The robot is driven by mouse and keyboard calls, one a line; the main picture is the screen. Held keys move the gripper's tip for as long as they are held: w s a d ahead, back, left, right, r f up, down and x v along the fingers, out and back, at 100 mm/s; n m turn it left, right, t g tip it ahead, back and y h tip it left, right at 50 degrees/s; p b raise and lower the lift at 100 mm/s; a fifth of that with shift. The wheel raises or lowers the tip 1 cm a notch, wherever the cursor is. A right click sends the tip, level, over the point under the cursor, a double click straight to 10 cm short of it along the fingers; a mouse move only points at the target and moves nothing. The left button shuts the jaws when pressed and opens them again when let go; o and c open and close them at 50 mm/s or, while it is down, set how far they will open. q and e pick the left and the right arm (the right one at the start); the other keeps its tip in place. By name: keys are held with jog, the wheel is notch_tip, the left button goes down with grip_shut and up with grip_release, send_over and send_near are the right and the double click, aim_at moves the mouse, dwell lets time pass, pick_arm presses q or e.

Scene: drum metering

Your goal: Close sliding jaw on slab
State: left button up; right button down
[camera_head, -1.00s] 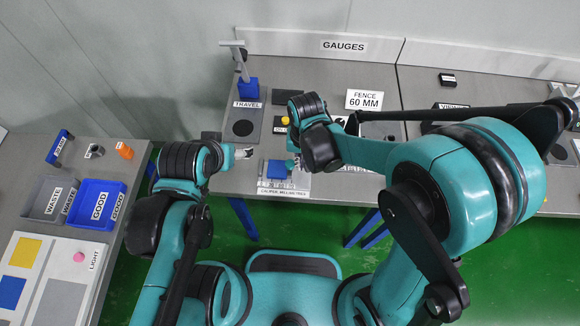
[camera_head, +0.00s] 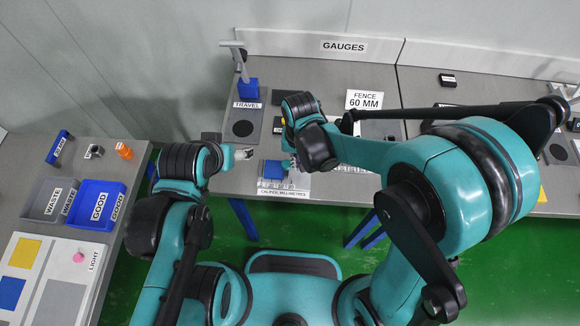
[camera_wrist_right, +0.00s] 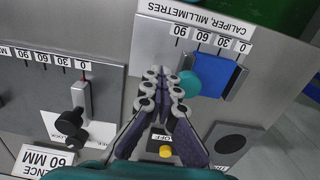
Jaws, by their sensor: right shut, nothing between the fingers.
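The blue slab (camera_wrist_right: 213,75) lies on the caliper plate (camera_wrist_right: 152,48), between grey jaws, in the right wrist view. It also shows in the head view (camera_head: 273,170). The sliding jaw's round teal knob (camera_wrist_right: 188,83) is on the slab's left side in the wrist view. My right gripper (camera_wrist_right: 163,78) is shut and empty, its fingertips just left of the knob, at or very near it. Whether they touch is unclear. In the head view my right gripper (camera_head: 290,163) is partly hidden by its wrist. My left gripper (camera_head: 243,154) is left of the caliper, its finger gap unclear.
A fence gauge with a black knob (camera_wrist_right: 70,118) stands left of the gripper in the wrist view. A blue block on a stand (camera_head: 248,90) is at the back left. Blue and grey bins (camera_head: 97,221) stand on the left table.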

jog(key=shift+a, duration=0.35)
jog(key=shift+d, duration=0.2)
jog(key=shift+d, duration=0.45)
notch_tip(320, 180, up, 7)
jog(key=p, duration=0.5)
dwell(0.6)
jog(key=s+d+r+t+b, duration=0.2)
jog(key=d+t+b, duration=0.1)
jog(key=d, duration=0.6)
jog(key=s+d+r+t+b, duration=0.2)
jog(key=s+d+t+b, duration=0.1)
jog(key=d, duration=0.6)
jog(key=shift+d+r+t+b, duration=0.25)
jog(key=shift+r+t+b, duration=0.1)
jog(key=shift+t+b, duration=0.35)
